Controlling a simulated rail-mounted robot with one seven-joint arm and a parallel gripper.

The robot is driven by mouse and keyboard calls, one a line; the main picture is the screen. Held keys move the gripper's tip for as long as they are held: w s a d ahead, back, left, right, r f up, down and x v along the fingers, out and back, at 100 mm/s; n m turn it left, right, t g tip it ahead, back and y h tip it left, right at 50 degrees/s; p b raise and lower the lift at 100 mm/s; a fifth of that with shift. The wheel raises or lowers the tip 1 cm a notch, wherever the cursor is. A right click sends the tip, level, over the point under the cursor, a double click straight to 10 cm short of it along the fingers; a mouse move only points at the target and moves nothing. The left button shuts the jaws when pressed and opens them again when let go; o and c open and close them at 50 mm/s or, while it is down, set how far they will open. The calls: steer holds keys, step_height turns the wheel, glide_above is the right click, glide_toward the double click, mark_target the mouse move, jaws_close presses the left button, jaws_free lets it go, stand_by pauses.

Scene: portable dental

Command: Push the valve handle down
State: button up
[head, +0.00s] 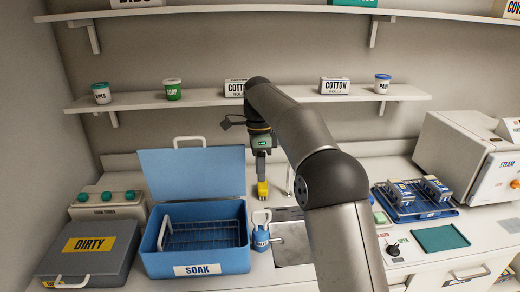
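A small black lever-like handle (393,249) with a round knob stands on a pale plate on the counter, right of my arm. It may be the valve handle, but I cannot tell for sure at this size. My arm hides part of the counter and sink.
A blue SOAK bin (197,268) with open lid and wire basket stands left of the sink (291,245). A blue bottle (261,238) stands between them. A grey DIRTY case (88,250) is far left. A blue tray (437,213), green mat (440,238) and steam sterilizer (470,155) are right.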

step_height(320, 180, up, 6)
steer(key=w+p, duration=0.1)
steer(key=shift+w, duration=0.1)
steer(key=s+d+n+t, duration=0.2)
steer(key=s+d+n, duration=0.6)
steer(key=s+d, duration=0.45)
steer(key=s+d+f+n, duration=0.1)
steer(key=s+f+n, duration=0.1)
steer(key=s+f, duration=0.2)
steer(key=s+d+f+n, duration=0.2)
steer(key=s+f, duration=0.3)
steer(key=s, duration=0.6)
steer(key=s+d+f+n+t, duration=0.1)
steer(key=s+f+n, duration=0.3)
steer(key=s, duration=0.4)
steer(key=shift+s+d+f, duration=0.15)
steer(key=shift+d+f, duration=0.2)
steer(key=shift+f, duration=0.15)
